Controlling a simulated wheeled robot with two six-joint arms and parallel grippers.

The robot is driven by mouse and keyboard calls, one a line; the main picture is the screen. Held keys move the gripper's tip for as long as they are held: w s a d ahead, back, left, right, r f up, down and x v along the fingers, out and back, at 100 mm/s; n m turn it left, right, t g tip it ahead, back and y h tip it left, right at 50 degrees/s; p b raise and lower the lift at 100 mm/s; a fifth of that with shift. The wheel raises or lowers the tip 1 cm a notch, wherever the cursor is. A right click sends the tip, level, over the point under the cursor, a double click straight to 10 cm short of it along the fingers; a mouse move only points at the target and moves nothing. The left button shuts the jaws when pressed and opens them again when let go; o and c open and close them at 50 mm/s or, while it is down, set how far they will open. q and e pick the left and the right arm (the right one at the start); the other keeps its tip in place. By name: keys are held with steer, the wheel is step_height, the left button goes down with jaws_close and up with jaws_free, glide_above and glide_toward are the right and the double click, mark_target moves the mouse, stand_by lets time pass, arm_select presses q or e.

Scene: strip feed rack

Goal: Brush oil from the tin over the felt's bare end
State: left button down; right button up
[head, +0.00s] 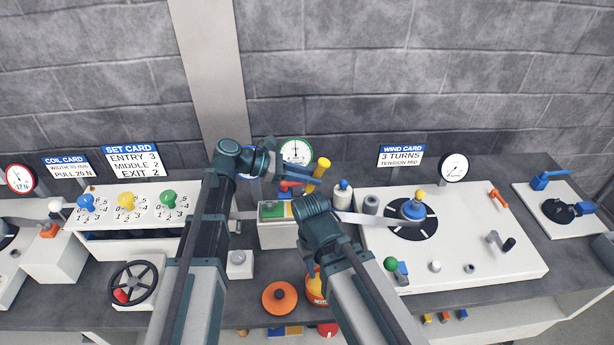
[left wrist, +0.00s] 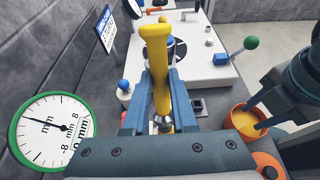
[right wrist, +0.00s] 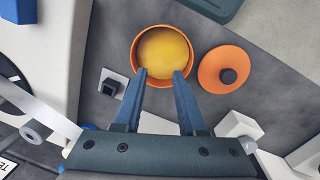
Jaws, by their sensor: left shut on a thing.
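My left gripper (head: 300,172) is shut on a yellow handle (head: 321,166) with a metal collar, seemingly the brush. The handle stands between the blue fingers in the left wrist view (left wrist: 160,60); its bristles are not visible. The orange oil tin (right wrist: 133,60), open with yellow oil inside, is in the right wrist view and partly behind my right arm in the head view (head: 318,292). My right gripper (right wrist: 160,75) is open, fingertips over the tin's near rim; I cannot tell if they touch. A white box with a green pad (head: 271,210) stands below my left gripper; I cannot clearly identify the felt.
The tin's orange lid (head: 280,297) lies left of the tin. A metal strip (head: 372,219) runs from the white box to the reel (head: 413,210). A round dial (head: 296,151) stands behind my left gripper. A handwheel (head: 134,283) is at left.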

mark_target(319, 164)
arm_select(q)
step_height(319, 164, up, 4)
steer(key=p, duration=0.3)
steer(key=shift+a+f, duration=0.15)
steer(key=shift+d+r+p, duration=0.2)
steer(key=shift+r+p, duration=0.45)
steer(key=shift+r, duration=0.05)
step_height(319, 164, up, 3)
steer(key=p, duration=0.3)
arm_select(e)
step_height(319, 164, up, 8)
steer(key=shift+a+f, duration=0.25)
arm_select(q)
steer(key=shift+a, duration=0.1)
